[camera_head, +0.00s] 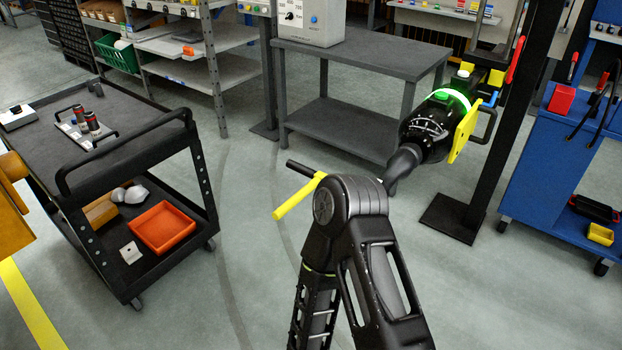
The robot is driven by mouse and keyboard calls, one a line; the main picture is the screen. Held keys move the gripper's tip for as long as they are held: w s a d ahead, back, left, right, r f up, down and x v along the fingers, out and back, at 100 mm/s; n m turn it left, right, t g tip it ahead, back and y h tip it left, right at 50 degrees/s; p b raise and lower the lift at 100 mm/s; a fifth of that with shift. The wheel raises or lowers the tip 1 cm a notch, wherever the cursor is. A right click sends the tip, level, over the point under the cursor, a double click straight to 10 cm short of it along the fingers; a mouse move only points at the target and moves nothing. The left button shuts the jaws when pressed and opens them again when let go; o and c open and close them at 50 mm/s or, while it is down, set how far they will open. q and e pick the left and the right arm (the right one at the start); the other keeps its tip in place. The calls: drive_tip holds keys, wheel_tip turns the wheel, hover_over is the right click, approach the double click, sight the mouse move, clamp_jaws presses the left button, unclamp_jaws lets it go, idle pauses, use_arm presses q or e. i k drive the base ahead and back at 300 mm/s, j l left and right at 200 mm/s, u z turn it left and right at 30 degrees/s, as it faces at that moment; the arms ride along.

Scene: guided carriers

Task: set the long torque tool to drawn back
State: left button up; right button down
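One arm of mine, which I take to be the right, rises from the bottom centre and bends at its elbow. Its forearm reaches right to a black wrist (440,112) with a lit green ring, close to a dark upright post (508,120). A yellow plate (464,132), a black handle and a small blue part sit beside the wrist. The fingers are hidden or cannot be told apart there. A yellow bar (296,199) and a black rod (303,169) stick out left behind my elbow; I cannot tell whether they belong to the long torque tool. My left gripper is out of view.
A black cart (130,155) with an orange tray (162,228) stands left. A grey table (385,56) carries a control box (312,20) at the back. A blue cart (550,165) stands right. The post's black base plate (450,216) lies on the floor. The centre-left floor is clear.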

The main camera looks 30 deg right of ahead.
sight(437, 130)
drive_tip(key=z, duration=1.95)
drive_tip(key=i+l+u, duration=0.1)
drive_tip(key=u, duration=0.35)
drive_tip(key=l+u, duration=0.2)
drive_tip(key=u, duration=0.25)
drive_tip(key=i+l+u, duration=0.1)
drive_tip(key=u, duration=0.35)
drive_tip(key=l+u, duration=0.2)
drive_tip(key=l, duration=0.4)
drive_tip(key=l+u, duration=0.2)
drive_tip(key=l, duration=0.35)
drive_tip(key=l+u, duration=0.15)
drive_tip(key=l, duration=0.45)
drive_tip(key=k+l+u, duration=0.2)
drive_tip(key=l, duration=0.35)
drive_tip(key=k+l, duration=0.1)
drive_tip(key=l, duration=0.7)
